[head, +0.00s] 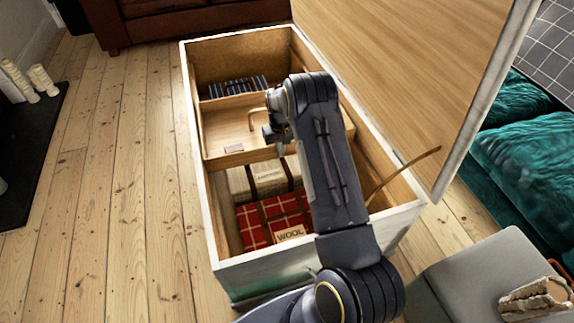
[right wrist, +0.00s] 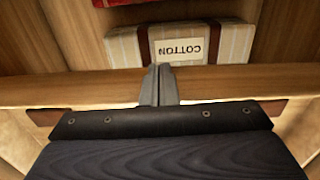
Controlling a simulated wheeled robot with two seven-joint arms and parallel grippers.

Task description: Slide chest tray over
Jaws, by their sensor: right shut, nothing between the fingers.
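The open white chest (head: 207,215) stands on the floor with its wooden inside showing. My right gripper (head: 279,146) is over the tray's right part, shut and empty; my forearm hides that part. In the right wrist view the shut fingers (right wrist: 160,70) overlap the tray's wooden wall (right wrist: 85,92). I cannot tell whether they touch it. My left gripper is not in view.
A bundle labelled COTTON (right wrist: 180,45) and red plaid WOOL blankets (head: 255,227) lie in the near compartment. Striped dark items (head: 237,87) lie in the far one. The raised lid (head: 420,75) stands along the right; a grey stool (head: 480,280) is at lower right.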

